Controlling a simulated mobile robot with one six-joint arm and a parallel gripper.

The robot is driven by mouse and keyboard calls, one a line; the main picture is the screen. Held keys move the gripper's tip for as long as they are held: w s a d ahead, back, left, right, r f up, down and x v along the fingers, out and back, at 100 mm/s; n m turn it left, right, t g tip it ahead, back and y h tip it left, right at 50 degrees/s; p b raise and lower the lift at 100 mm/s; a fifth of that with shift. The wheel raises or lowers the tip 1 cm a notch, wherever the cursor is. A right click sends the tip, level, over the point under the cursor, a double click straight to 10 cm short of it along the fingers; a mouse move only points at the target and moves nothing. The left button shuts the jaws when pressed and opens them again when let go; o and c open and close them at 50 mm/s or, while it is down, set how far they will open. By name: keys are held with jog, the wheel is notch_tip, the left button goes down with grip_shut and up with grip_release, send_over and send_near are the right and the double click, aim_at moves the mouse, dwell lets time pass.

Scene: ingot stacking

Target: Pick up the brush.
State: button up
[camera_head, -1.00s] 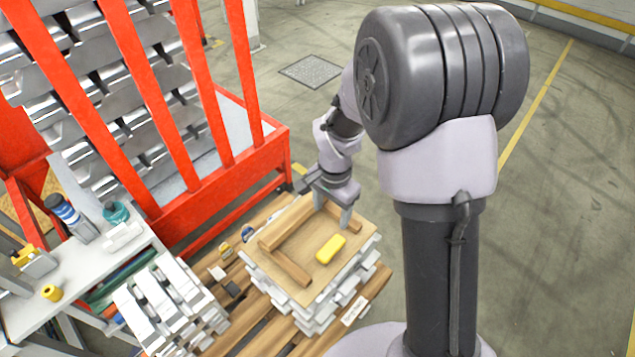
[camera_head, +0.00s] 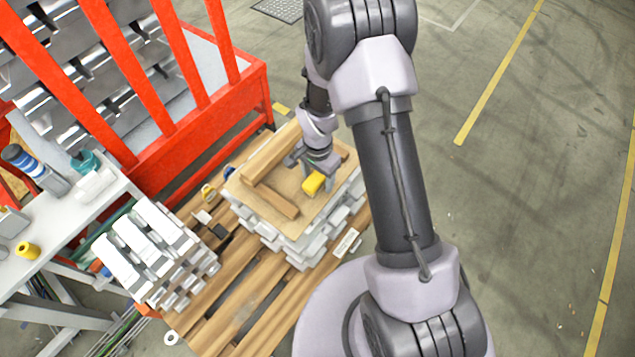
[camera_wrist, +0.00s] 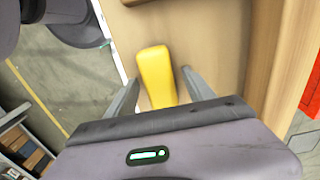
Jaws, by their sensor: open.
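The brush (camera_head: 314,184) looks like a plain yellow block with rounded edges; no bristles show. It lies on a wooden board (camera_head: 318,214) on top of a stack of grey ingots (camera_head: 298,250). My gripper (camera_head: 317,172) is right above the brush and partly hides it in the head view. In the wrist view the brush (camera_wrist: 156,75) runs lengthwise between the two fingers of my gripper (camera_wrist: 161,82).
Wooden bars (camera_head: 270,200) lie along the board beside the brush. A second ingot stack (camera_head: 155,250) stands left on the wooden pallet (camera_head: 235,310). A workbench (camera_head: 75,215) with a bottle (camera_head: 25,163) stands further left. A red rack (camera_head: 200,130) is behind. Floor at right is clear.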

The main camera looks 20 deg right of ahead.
aim_at(318, 178)
jog(key=shift+r, duration=0.15)
jog(key=shift+c, duration=0.4)
grip_shut()
jog(key=shift+r+p, duration=0.3)
jog(key=shift+r, duration=0.05)
jog(key=r, duration=0.1)
jog(key=r+p, duration=0.1)
jog(key=r, duration=0.1)
jog(key=shift+s+r+p, duration=0.1)
jog(key=shift+s+p, duration=0.15)
jog(key=shift+p, duration=0.1)
jog(key=s+d+r+p, duration=0.1)
jog(key=s, duration=1.4)
jog(key=shift+s+d, duration=0.2)
jog(key=shift+d, duration=0.1)
